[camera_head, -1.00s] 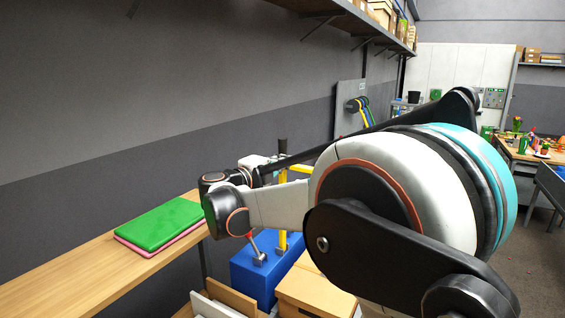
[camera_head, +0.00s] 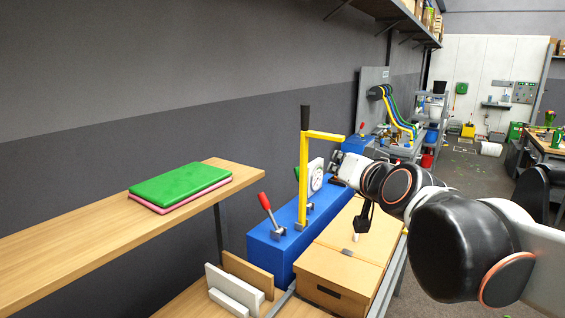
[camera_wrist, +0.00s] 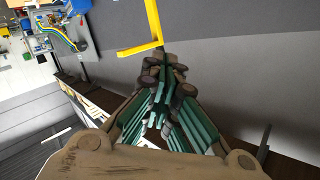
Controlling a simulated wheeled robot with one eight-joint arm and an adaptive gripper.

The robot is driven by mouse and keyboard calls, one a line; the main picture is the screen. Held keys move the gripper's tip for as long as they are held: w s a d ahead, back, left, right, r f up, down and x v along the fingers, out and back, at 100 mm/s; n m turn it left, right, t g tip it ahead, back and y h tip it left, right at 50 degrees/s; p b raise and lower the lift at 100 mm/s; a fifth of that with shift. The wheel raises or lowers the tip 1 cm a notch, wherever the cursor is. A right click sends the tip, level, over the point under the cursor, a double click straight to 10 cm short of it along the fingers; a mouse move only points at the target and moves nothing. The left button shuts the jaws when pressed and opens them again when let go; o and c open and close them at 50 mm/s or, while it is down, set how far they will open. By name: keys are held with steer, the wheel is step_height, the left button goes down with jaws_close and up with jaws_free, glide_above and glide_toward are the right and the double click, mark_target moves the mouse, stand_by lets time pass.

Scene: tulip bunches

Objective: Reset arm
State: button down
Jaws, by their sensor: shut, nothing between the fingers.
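My arm reaches in from the right of the head view, its links bent over the area beside the blue machine. In the wrist view, my gripper (camera_wrist: 166,62) shows dark green linkages and brown-grey finger pads that come together. Nothing shows between the pads. The yellow bar (camera_wrist: 150,30) of the machine appears beyond the fingertips in that view.
The blue machine (camera_head: 268,248) carries a yellow lever post (camera_head: 304,170), a red-handled lever (camera_head: 265,203) and a gauge. A cardboard box (camera_head: 330,275) stands beside it. A wooden shelf (camera_head: 60,245) at left holds green (camera_head: 180,184) and pink folders. Open floor lies far right.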

steer(key=s+d+f+n+g+h+b, duration=0.1)
steer(key=s+d+f+g, duration=0.3)
steer(key=s+f, duration=0.8)
steer(key=s+d+f+n+g+h+b, duration=0.1)
steer(key=s+d+f+g, duration=0.3)
steer(key=s+f, duration=0.8)
step_height(320, 180, down, 3)
steer(key=shift+s+d+r+n+h+b, duration=0.2)
steer(key=shift+n+h+b, duration=0.2)
steer(key=shift+h+b, duration=0.2)
